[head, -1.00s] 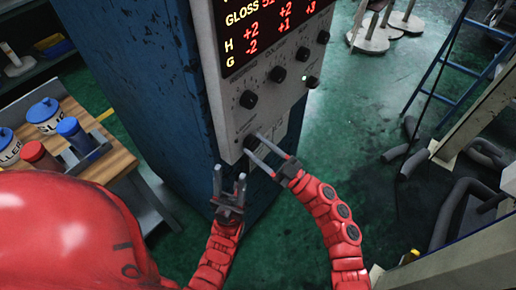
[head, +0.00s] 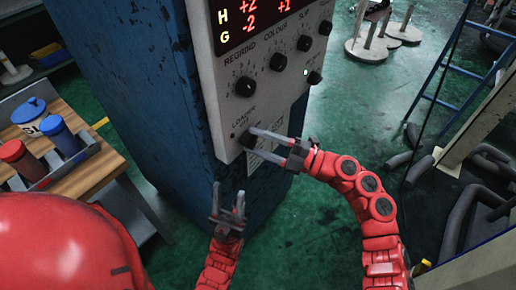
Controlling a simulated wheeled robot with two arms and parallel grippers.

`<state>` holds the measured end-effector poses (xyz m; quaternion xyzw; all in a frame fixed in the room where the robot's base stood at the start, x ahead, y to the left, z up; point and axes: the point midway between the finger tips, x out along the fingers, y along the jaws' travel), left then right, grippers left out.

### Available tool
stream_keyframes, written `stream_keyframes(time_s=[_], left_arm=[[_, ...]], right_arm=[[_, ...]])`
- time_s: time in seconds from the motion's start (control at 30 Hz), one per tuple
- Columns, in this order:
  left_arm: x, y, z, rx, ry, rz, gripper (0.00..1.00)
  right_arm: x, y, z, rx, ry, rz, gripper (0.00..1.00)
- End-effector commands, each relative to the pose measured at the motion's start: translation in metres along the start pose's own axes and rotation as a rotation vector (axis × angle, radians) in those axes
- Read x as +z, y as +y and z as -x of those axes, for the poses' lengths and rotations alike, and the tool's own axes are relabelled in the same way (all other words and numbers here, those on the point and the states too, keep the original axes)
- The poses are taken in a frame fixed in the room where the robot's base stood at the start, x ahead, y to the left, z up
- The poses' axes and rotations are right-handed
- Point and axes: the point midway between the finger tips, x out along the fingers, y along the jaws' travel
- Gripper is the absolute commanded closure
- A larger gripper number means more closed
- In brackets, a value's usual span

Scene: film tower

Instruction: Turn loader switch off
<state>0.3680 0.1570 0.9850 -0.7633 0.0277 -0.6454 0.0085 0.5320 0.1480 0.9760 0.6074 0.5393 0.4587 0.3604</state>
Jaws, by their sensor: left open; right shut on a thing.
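The loader switch (head: 247,140) is a dark knob under the "LOADER" label at the lower left of the grey control panel (head: 262,62). My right gripper (head: 252,142) reaches in from the right and is shut on the loader switch, one finger above and one below it. The fingers partly hide the knob, so its setting is unclear. My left gripper (head: 228,198) is open and empty, pointing up below the panel in front of the blue cabinet (head: 150,110).
A wooden bench (head: 95,165) with lidded pots is at left. A blue ladder (head: 440,70) and grey hoses (head: 465,205) are at right.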

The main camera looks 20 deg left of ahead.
Motion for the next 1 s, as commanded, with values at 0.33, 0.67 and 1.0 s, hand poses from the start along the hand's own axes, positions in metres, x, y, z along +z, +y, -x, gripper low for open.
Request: stream_keyframes(time_s=[0.33, 0.67, 1.0], left_arm=[[0.006, 0.002, 0.033, 0.000, 0.000, 0.000, 0.50], [0.008, 0.002, 0.047, 0.000, 0.000, 0.000, 0.50], [0.009, 0.003, 0.051, 0.000, 0.000, 0.000, 0.50]], right_arm=[[0.002, -0.004, 0.001, -0.124, 0.010, 0.288, 1.00], [0.001, -0.002, 0.001, -0.200, 0.019, 0.467, 1.00], [0.000, -0.001, 0.000, -0.227, 0.023, 0.533, 1.00]])
